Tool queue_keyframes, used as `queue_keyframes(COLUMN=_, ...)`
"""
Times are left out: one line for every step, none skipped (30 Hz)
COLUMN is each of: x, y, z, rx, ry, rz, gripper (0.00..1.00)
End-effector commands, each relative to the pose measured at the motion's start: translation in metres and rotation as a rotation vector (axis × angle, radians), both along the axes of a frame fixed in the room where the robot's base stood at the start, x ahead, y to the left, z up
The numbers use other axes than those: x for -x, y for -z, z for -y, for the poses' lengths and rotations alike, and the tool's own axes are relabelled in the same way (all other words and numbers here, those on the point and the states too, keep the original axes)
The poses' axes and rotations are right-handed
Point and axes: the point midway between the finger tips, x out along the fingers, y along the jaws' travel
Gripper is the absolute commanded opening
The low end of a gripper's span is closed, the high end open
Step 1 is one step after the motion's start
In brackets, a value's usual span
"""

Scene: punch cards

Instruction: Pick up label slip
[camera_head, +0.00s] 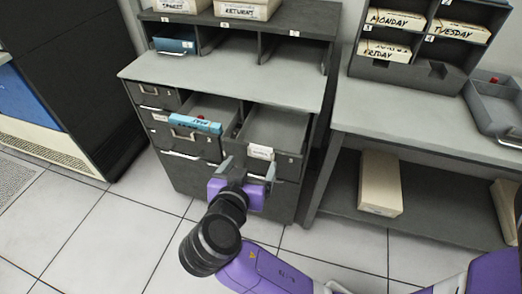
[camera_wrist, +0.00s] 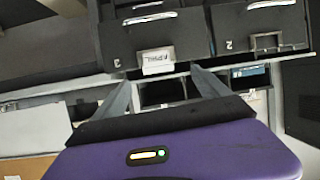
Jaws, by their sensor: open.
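A white label slip (camera_head: 261,152) with dark writing sits on the front of the open right drawer (camera_head: 275,124). In the wrist view the label slip (camera_wrist: 157,62) shows upside down on a dark drawer front, next to the digit 3. My purple gripper (camera_head: 247,168) is open and empty just in front of that drawer front, slightly below the slip. In the wrist view the two fingers of my gripper (camera_wrist: 160,82) spread to either side, with the slip between and beyond them. I see no contact between fingers and slip.
A grey shelf unit with boxes stands above the cabinet top (camera_head: 222,77). A grey table (camera_head: 415,113) stands to the right, with a cardboard box (camera_head: 380,184) on its lower shelf. Tiled floor lies in front.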

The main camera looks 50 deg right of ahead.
Motion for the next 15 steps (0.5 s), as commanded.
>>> queue_keyframes(x=-0.001, y=-0.007, z=0.000, rx=-0.002, ry=0.036, rz=0.020, gripper=0.85)
queue_keyframes(x=-0.001, y=-0.010, z=0.001, rx=-0.003, ry=0.053, rz=0.030, gripper=0.85)
queue_keyframes(x=0.000, y=-0.013, z=0.002, rx=-0.003, ry=0.073, rz=0.038, gripper=0.85)
queue_keyframes(x=0.000, y=-0.014, z=0.003, rx=-0.004, ry=0.083, rz=0.043, gripper=0.85)
queue_keyframes(x=-0.001, y=-0.015, z=0.004, rx=-0.005, ry=0.090, rz=0.046, gripper=0.85)
queue_keyframes(x=-0.001, y=-0.014, z=0.007, rx=-0.005, ry=0.096, rz=0.048, gripper=0.85)
queue_keyframes(x=-0.002, y=-0.013, z=0.010, rx=-0.005, ry=0.100, rz=0.049, gripper=0.85)
queue_keyframes(x=-0.003, y=-0.012, z=0.013, rx=-0.005, ry=0.101, rz=0.048, gripper=0.85)
queue_keyframes(x=-0.004, y=-0.010, z=0.016, rx=-0.004, ry=0.100, rz=0.048, gripper=0.85)
queue_keyframes(x=-0.005, y=-0.009, z=0.019, rx=-0.005, ry=0.099, rz=0.048, gripper=0.85)
queue_keyframes(x=-0.006, y=-0.007, z=0.022, rx=-0.006, ry=0.099, rz=0.046, gripper=0.85)
queue_keyframes(x=-0.007, y=-0.006, z=0.025, rx=-0.006, ry=0.099, rz=0.046, gripper=0.85)
queue_keyframes(x=-0.008, y=-0.005, z=0.027, rx=-0.005, ry=0.098, rz=0.047, gripper=0.85)
queue_keyframes(x=-0.009, y=-0.004, z=0.029, rx=-0.005, ry=0.098, rz=0.047, gripper=0.85)
queue_keyframes(x=-0.011, y=-0.002, z=0.033, rx=-0.005, ry=0.099, rz=0.046, gripper=0.85)
